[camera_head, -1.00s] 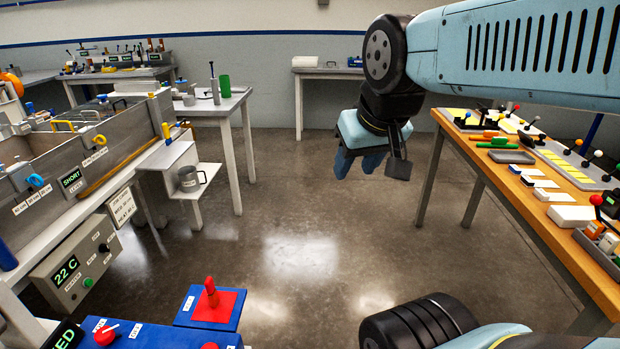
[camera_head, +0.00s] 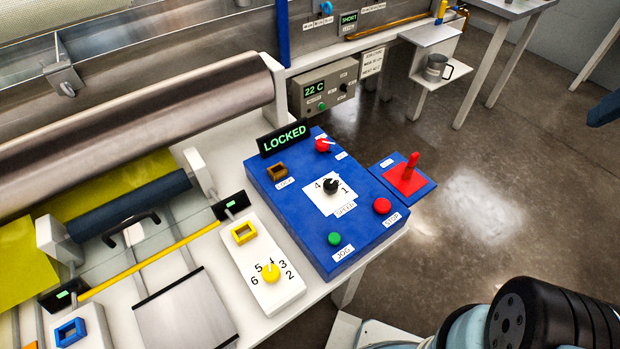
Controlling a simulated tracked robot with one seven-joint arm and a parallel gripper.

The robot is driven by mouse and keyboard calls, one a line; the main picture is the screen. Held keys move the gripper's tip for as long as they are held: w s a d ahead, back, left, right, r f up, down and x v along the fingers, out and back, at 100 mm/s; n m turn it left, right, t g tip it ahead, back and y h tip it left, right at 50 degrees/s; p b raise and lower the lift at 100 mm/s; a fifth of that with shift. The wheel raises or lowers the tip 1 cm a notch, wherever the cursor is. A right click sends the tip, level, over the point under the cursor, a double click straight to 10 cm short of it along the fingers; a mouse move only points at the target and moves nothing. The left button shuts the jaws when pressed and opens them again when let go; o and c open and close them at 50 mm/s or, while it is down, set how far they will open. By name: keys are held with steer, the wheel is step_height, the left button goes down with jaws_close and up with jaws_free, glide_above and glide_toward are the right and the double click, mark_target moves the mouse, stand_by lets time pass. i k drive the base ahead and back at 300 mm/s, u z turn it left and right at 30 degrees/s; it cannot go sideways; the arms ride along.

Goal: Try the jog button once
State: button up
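The jog button is a small green button (camera_head: 334,239) at the front left of the blue control box (camera_head: 300,215), above a label reading JOG. A display (camera_head: 284,138) on the back of the box reads LOCKED in green. The box also bears a red stop button (camera_head: 382,206), a black speed knob (camera_head: 331,187), a red knob (camera_head: 323,144) and a brown square frame (camera_head: 276,170). My gripper's fingers are out of view. Only a blue edge of something (camera_head: 604,110) shows at the right border, and I cannot tell what it is.
A red lever (camera_head: 411,166) stands on a blue plate right of the box. A white panel with a yellow knob (camera_head: 270,272) lies to the left. A large metal roller (camera_head: 150,130) spans the back left. A grey heater box (camera_head: 322,92) stands behind. Open floor lies to the right.

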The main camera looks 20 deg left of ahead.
mark_target(335, 238)
steer(key=u, duration=1.5)
steer(key=k, duration=1)
steer(key=u, duration=0.05)
steer(key=i, duration=0.95)
steer(key=z, duration=0.1)
